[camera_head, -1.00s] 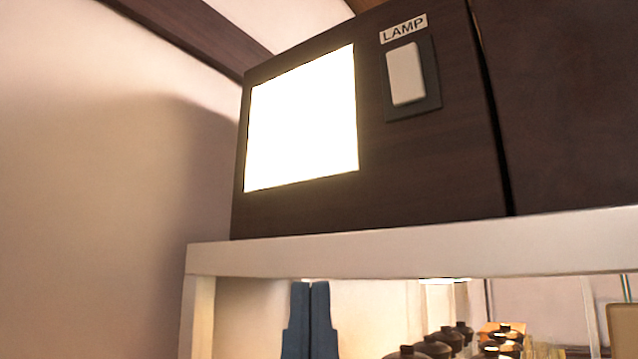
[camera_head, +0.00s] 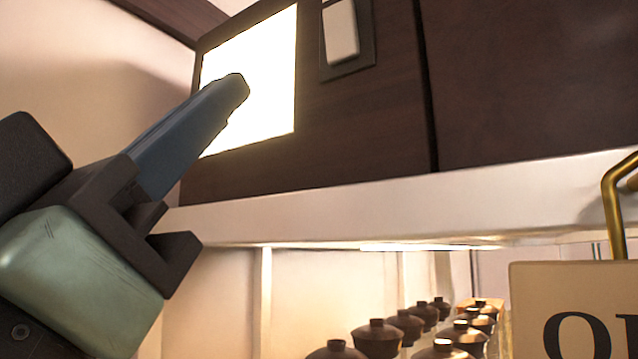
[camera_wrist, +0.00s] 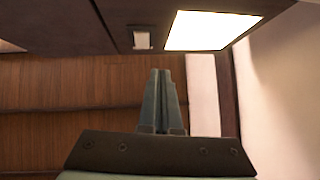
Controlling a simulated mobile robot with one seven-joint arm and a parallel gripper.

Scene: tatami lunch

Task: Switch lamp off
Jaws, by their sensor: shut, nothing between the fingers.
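The lamp is a bright white lit panel (camera_head: 268,75) set in the front of a dark wooden cabinet. Its pale rocker switch (camera_head: 341,31) sits on a dark plate to the right of the panel; the label above is out of the head view. My gripper (camera_head: 240,88) is shut and empty, with its blue-grey fingers crossing in front of the lit panel, left of and below the switch. In the wrist view the fingertips (camera_wrist: 160,72) point up toward the cabinet, with the switch (camera_wrist: 142,40) just above and left of them and the panel (camera_wrist: 210,31) to the right. No contact shows.
A pale shelf edge (camera_head: 400,200) runs under the dark cabinet (camera_head: 380,115). Several brown lidded pots (camera_head: 377,338) stand below it. A cream sign (camera_head: 575,310) and a brass rail (camera_head: 612,200) are at the right. Room in front of the cabinet looks clear.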

